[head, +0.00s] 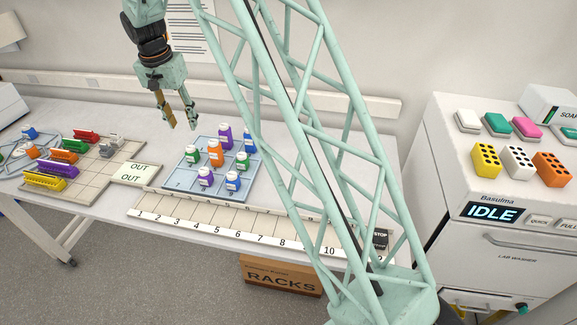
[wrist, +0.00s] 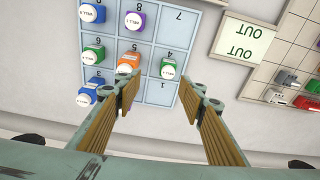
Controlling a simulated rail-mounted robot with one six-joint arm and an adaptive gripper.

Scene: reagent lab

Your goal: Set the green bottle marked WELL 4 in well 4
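The blue tray (head: 182,181) has a grid of numbered wells. A green bottle (head: 190,155) with a white cap stands upright in well 4, and it also shows in the wrist view (wrist: 168,69). Its cap marking is too small to read surely. Another green bottle (head: 242,160) stands across the middle row, past an orange bottle (head: 215,156); it shows in the wrist view too (wrist: 93,55). My gripper (head: 182,127) is open and empty, above and behind the tray's back edge, apart from the bottles. Its left finger in the wrist view hides part of the tray.
Wells 7 and 1 look empty. Purple (head: 224,136) and blue (head: 249,141) bottles stand in the back row, with others in front. An OUT sign (head: 136,173) and a grid of coloured racks lie left. A numbered strip (head: 210,219) runs along the front.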

